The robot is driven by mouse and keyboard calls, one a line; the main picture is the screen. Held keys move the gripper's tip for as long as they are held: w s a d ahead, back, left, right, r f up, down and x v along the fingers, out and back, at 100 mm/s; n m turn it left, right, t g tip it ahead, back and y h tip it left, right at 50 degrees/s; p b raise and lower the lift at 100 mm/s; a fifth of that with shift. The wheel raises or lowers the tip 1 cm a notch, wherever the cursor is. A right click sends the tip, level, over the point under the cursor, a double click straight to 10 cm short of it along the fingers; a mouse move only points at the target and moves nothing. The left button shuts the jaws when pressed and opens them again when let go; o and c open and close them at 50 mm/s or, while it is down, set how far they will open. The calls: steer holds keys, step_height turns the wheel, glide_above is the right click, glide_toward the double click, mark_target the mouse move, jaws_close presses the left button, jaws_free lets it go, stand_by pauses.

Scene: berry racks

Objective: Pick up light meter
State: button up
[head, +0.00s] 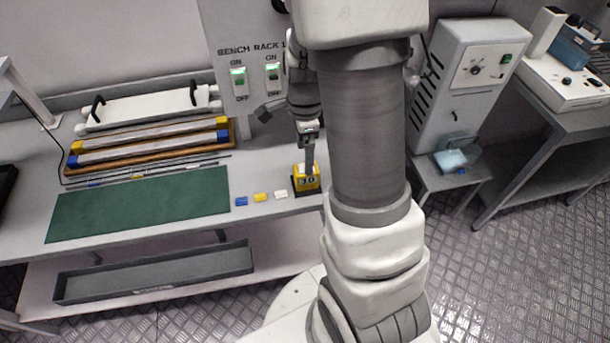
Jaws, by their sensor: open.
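The light meter (306,182) looks like a small yellow block with a dark base and a pale display on its front. It stands upright near the front edge of the grey bench (262,165), left of my arm in the head view. My gripper (308,165) points down directly above it, with a dark finger reaching to the meter's top. The jaws are open. I cannot tell whether a finger touches the meter, and the far finger is hidden.
A green mat (140,205) lies on the bench, with blue, yellow and white tabs (260,197) between it and the meter. Tubes in a wooden rack (150,150) lie behind. A switch panel (250,85) rises close behind my gripper. My arm covers the bench's right end.

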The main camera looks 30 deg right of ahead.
steer(key=f, duration=0.4)
steer(key=f+b, duration=0.1)
steer(key=f, duration=0.3)
steer(key=shift+s, duration=0.2)
steer(key=shift+r, duration=0.1)
jaws_close()
